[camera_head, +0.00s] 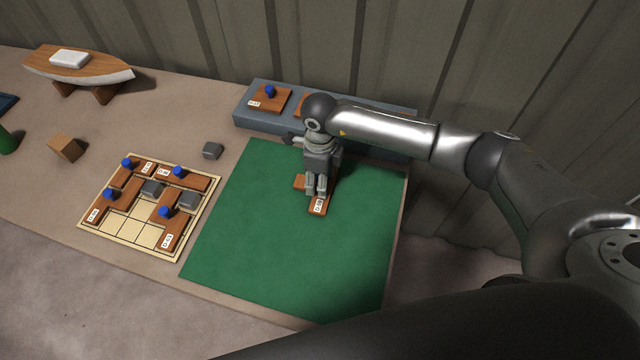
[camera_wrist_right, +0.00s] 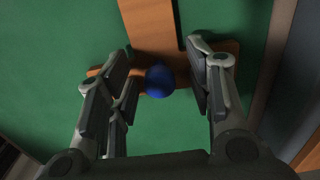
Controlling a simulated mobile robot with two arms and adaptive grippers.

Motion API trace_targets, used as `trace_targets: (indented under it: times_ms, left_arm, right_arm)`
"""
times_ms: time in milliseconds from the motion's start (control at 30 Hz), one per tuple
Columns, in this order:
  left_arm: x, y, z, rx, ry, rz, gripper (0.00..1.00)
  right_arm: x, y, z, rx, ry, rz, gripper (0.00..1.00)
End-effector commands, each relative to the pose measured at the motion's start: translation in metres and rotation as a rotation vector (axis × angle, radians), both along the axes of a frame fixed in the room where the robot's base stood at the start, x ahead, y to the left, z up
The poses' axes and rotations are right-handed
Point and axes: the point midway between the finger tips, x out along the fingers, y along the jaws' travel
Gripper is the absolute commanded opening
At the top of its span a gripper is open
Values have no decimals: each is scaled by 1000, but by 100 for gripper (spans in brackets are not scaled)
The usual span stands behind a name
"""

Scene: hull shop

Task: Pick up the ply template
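The ply template, a flat reddish-brown wooden piece (camera_head: 318,207) with a white label, lies on the green mat (camera_head: 290,255). In the right wrist view the template (camera_wrist_right: 150,25) looks like a long bar with a crosspiece, and a round blue knob (camera_wrist_right: 160,81) stands on it. My right gripper (camera_head: 316,192) is above the template and hides much of it in the head view. In the wrist view the right gripper (camera_wrist_right: 163,90) is open, one finger on each side of the knob, with gaps between. My left gripper is not in view.
A blue-grey tray (camera_head: 245,119) with similar knobbed pieces stands behind the mat. A light grid board (camera_head: 130,233) holding several brown pieces and grey blocks lies to the left. A loose grey block (camera_head: 212,150), wooden cube (camera_head: 65,147) and boat model (camera_head: 80,65) stand beyond. The front mat is clear.

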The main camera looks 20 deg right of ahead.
Motion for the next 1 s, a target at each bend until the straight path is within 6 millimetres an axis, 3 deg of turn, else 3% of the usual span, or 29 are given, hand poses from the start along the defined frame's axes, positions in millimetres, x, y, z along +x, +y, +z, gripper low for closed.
trace_targets:
  times_ms: [33, 367, 733, 967, 1000]
  left_arm:
    - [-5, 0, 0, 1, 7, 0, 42]
    - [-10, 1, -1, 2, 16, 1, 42]
    - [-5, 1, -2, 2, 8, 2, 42]
    - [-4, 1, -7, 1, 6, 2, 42]
    - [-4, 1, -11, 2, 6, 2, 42]
  right_arm:
    - [0, 0, 0, 0, 0, 0, 40]
    - [0, 0, 0, 0, 0, 0, 0]
    - [1, 0, 5, 1, -2, 0, 0]
    - [1, 0, 32, 0, -5, 1, 0]
    - [-3, 7, 38, 3, -5, 6, 0]
